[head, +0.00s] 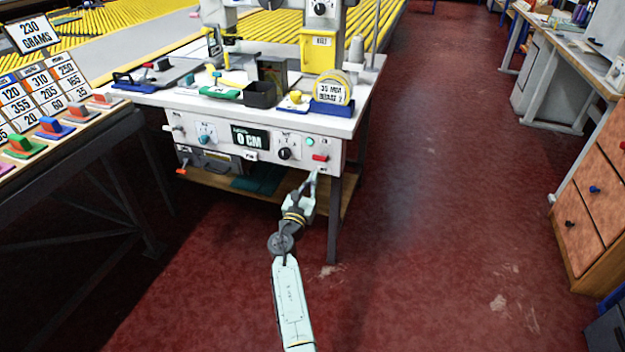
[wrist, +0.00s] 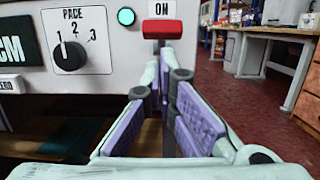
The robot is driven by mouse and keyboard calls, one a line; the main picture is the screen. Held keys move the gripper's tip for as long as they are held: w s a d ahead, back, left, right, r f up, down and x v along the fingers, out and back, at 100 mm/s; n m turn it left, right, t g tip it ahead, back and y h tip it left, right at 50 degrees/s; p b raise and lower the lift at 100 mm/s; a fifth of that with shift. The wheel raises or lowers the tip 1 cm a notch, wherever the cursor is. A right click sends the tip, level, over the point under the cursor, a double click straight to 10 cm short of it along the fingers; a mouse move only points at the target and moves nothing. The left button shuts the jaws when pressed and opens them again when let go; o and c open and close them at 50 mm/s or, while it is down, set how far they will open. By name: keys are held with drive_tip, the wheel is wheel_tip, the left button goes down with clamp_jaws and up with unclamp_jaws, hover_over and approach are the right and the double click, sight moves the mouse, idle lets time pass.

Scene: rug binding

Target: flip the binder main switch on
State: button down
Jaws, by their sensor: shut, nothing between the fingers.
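The binder's main switch is a red lever (head: 320,157) at the right end of the white front panel (head: 269,153). In the wrist view the red lever (wrist: 162,29) sits right under an ON label (wrist: 161,9). A round teal-green lamp (wrist: 126,17) to its left looks bright. My gripper (head: 315,176) is shut and empty, just below the lever in the head view. In the wrist view its fingertips (wrist: 166,62) are below the lever, seemingly close; I cannot tell if they touch it.
A PACE dial (wrist: 70,56) and a display reading 0 CM (head: 249,139) are left of the lever. A blue-based tape roll (head: 333,92) stands on the table above. The red floor to the right is clear.

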drive_tip(key=s+a+r+p, duration=0.2)
drive_tip(key=s+r+p, duration=0.1)
drive_tip(key=s+r, duration=0.3)
drive_tip(key=shift+s+r, duration=0.15)
drive_tip(key=shift+r, duration=0.65)
drive_tip(key=shift+a, duration=0.1)
